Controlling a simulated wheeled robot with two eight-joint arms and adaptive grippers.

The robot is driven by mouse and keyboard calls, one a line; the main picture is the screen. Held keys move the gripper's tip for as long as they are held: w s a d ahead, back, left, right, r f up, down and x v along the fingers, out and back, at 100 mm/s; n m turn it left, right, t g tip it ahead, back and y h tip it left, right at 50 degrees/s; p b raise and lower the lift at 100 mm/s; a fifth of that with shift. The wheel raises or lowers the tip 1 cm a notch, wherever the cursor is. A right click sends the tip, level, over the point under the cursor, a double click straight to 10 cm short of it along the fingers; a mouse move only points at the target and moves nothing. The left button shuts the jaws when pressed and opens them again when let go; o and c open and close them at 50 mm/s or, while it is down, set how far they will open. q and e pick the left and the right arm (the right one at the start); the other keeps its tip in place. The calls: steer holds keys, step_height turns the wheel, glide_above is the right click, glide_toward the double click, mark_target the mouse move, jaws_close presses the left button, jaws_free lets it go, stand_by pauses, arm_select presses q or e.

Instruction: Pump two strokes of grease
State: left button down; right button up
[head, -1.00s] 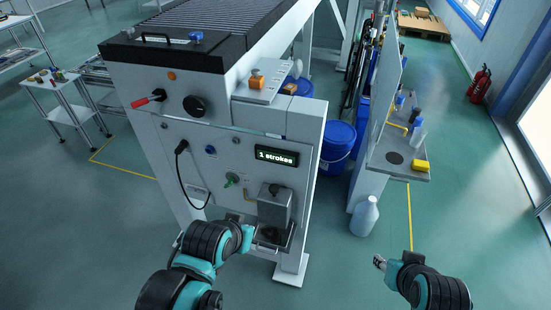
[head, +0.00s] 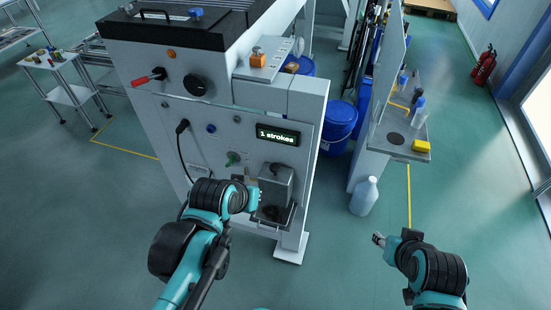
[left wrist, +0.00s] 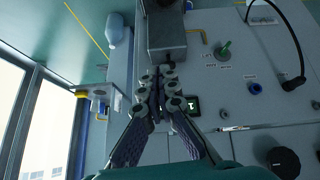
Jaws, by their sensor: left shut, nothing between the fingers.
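The grease pump (head: 277,183) is a grey metal box on a small ledge, low on the front of the panel fixture. The display (head: 277,134) above it reads "1 strokes". My left gripper (head: 256,199) is close to the pump's left side in the head view; I cannot tell whether it touches. In the left wrist view its fingers (left wrist: 160,92) are shut and empty, with the pump (left wrist: 165,32) beyond their tips and the display (left wrist: 193,104) partly hidden behind them. I cannot make out a pump handle. My right gripper (head: 378,240) hangs over the floor, too small to read.
The panel carries a red-handled switch (head: 148,78), a black knob (head: 195,84), a green knob (head: 233,158) and a black cable (head: 181,150). A white jug (head: 364,196) and a blue bucket (head: 339,121) stand on the floor to the right. The floor in front is clear.

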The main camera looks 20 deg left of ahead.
arm_select(q)
steer(key=w+r+n+h+p, duration=0.1)
steer(key=w+n, duration=0.1)
steer(key=w, duration=0.9)
steer(key=n+t+h+p, duration=0.1)
steer(key=n+h, duration=0.1)
glide_above(274, 168)
step_height(274, 168, down, 3)
steer(key=shift+f, duration=0.1)
step_height(274, 168, down, 9)
steer(key=b, duration=0.7)
stand_by(0.5)
steer(key=shift+f+b, duration=0.3)
